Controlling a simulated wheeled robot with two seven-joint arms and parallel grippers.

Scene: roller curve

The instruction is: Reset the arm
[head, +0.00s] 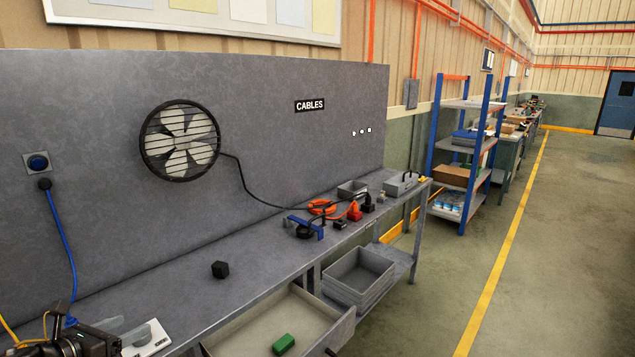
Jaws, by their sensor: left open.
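My left gripper (122,331) is at the bottom left corner, over the near end of the grey workbench (240,286). It is open, its two grey fingers apart, with nothing seen between them. Most of the left arm is outside the picture. My right gripper is not in view.
A white plate (156,343) lies beside the left gripper. An open drawer (250,334) holds a green block (283,344). A fan (180,141) is on the back panel. Tools and a blue clamp-like item (306,227) crowd the far bench. A blue cable (60,250) hangs at left.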

